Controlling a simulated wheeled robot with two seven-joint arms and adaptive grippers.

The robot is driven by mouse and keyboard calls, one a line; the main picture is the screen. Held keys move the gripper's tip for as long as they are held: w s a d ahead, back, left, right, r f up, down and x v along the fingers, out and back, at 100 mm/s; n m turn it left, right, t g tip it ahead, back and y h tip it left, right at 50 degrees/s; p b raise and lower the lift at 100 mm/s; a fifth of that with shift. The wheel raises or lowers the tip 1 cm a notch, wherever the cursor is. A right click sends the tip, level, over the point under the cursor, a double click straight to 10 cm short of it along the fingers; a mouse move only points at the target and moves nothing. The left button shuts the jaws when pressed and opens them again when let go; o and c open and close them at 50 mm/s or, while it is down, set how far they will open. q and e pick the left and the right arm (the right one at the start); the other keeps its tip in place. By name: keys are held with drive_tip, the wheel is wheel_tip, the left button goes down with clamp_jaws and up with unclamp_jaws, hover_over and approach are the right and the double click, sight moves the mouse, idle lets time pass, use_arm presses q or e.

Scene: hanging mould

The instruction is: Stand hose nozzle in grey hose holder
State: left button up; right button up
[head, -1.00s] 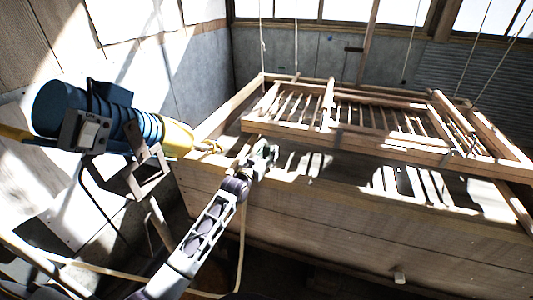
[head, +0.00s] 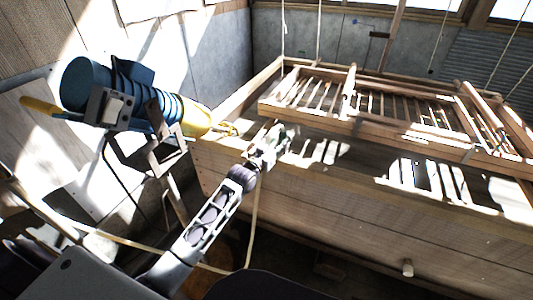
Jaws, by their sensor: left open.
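My left gripper (head: 271,146) reaches up from the bottom left, at the near left corner of the wooden vat. It is open. A thin cream hose (head: 250,235) hangs below it and runs off along the floor to the left. The hose's upper end passes behind my gripper and wrist, so I cannot make out the nozzle or whether it lies between the fingers. I cannot pick out a grey hose holder for certain. My right gripper is not in view.
A blue and yellow motor-like cylinder (head: 82,82) on a grey metal bracket (head: 168,157) stands left of my gripper. The wooden vat (head: 350,205) fills the right, with a slatted wooden frame (head: 350,125) above it, near hanging cords (head: 319,40).

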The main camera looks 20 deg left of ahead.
use_arm(q)
drive_tip(key=shift+s+a, duration=0.25)
drive_tip(key=shift+s, duration=0.95)
drive_tip(key=shift+s+a, duration=0.2)
drive_tip(key=shift+s, duration=0.85)
drive_tip(key=s, duration=0.3)
drive_tip(key=shift+s+a, duration=0.1)
drive_tip(key=shift+a, duration=0.2)
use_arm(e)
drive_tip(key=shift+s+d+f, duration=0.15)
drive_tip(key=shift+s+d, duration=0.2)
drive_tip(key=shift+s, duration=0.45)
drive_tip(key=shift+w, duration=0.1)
